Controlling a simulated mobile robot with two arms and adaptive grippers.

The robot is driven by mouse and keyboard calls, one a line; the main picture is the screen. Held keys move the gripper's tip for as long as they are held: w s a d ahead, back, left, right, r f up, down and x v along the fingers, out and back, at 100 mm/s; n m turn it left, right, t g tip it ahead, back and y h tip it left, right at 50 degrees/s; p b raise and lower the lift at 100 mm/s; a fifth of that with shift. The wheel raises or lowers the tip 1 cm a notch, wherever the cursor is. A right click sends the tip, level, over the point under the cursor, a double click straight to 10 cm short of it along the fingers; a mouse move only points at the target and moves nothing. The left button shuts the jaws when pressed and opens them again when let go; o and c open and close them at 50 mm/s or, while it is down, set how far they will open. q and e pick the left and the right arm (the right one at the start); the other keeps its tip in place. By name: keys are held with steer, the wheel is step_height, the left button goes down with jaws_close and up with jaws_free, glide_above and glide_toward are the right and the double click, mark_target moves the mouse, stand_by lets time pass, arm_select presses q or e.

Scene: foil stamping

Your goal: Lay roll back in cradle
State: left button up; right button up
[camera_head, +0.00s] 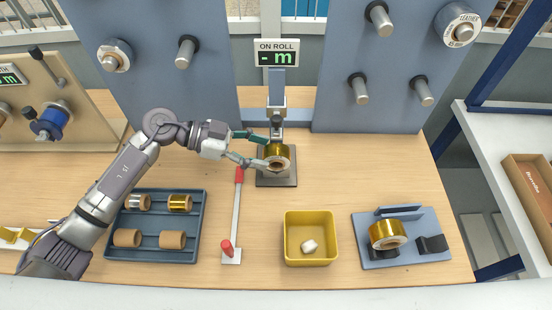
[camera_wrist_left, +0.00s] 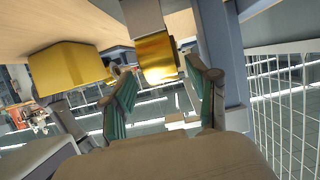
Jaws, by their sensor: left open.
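A gold foil roll (camera_head: 277,152) sits at the small dark stand (camera_head: 276,181) under the length meter. My left gripper (camera_head: 259,150) is open, with one teal finger on the far side and one on the near side, close to this roll. In the left wrist view the gold roll (camera_wrist_left: 156,58) shows between and beyond the two spread fingers (camera_wrist_left: 162,95); I cannot tell whether they touch it. Another gold roll (camera_head: 387,235) rests on a blue-grey base (camera_head: 435,256) with black blocks at the right, which looks like a cradle. My right gripper is not in view.
A blue tray (camera_head: 154,223) with several small rolls lies at the left. A red-handled lever (camera_head: 236,215) and a yellow bin (camera_head: 311,264) with a white piece stand in front. The display (camera_head: 276,53) reads "- m". Bare wood lies right of the stand.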

mark_target(268, 151)
arm_select(q)
steer(key=b+x, duration=0.1)
steer(key=x, duration=0.1)
steer(key=b+x, duration=0.1)
steer(key=x, duration=0.1)
steer(key=shift+w+d+r, duration=0.15)
steer(key=shift+d+r, duration=0.05)
steer(key=shift+d, duration=0.05)
steer(key=shift+r, duration=0.1)
steer(key=shift+c, duration=0.6)
steer(key=c, duration=1)
steer(key=shift+r, duration=0.1)
